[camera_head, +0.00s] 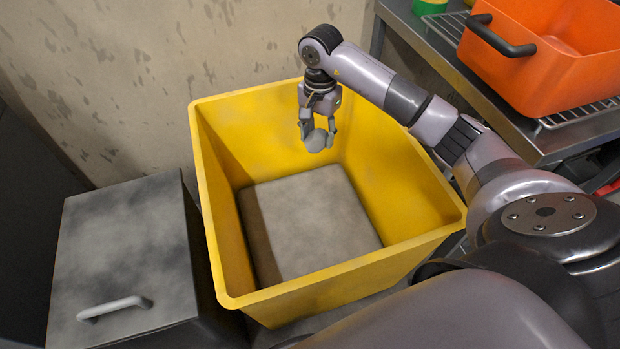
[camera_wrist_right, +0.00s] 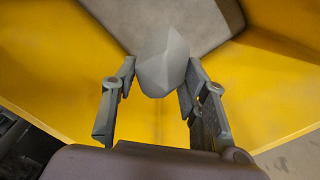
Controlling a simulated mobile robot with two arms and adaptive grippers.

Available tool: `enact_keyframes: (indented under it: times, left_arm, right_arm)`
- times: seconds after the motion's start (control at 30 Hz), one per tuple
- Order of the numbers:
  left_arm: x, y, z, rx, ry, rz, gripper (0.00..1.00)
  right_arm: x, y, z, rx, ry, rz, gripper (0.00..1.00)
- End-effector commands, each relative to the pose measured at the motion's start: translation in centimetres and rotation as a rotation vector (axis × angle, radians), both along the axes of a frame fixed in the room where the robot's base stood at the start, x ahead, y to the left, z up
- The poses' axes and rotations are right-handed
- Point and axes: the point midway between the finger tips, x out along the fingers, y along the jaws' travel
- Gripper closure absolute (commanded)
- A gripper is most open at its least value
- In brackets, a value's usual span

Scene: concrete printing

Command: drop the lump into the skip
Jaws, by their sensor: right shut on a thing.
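A small grey faceted lump (camera_head: 316,141) is held between the fingertips of my right gripper (camera_head: 318,128). In the right wrist view the lump (camera_wrist_right: 163,62) sits between the two fingers of the gripper (camera_wrist_right: 158,80). The yellow skip (camera_head: 225,230) is a deep, open-topped bin with a grey floor. My right gripper points down over the back part of the skip's opening, with the lump apart from the floor. My left gripper is not in view.
A dark grey box (camera_head: 125,245) with a light handle stands left of the skip. A metal bench (camera_head: 425,35) at the right carries an orange tub (camera_head: 545,60) on a wire rack. A stained wall (camera_head: 130,80) stands behind the skip.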

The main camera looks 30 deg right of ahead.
Motion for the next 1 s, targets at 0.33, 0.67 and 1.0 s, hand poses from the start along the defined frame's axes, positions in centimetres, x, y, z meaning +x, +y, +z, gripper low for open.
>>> enact_keyframes:
  times: [0.33,0.67,1.0]
  left_arm:
    - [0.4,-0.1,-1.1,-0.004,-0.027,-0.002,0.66]
    - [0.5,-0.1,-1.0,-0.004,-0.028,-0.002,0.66]
    - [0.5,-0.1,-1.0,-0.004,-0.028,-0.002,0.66]
  right_arm:
    - [0.0,0.0,-2.2,0.0,-0.002,0.0,0.94]
    - [0.0,0.0,-2.1,0.0,-0.002,0.0,0.55]
    - [0.0,0.0,-2.1,-0.001,-0.001,0.0,0.36]
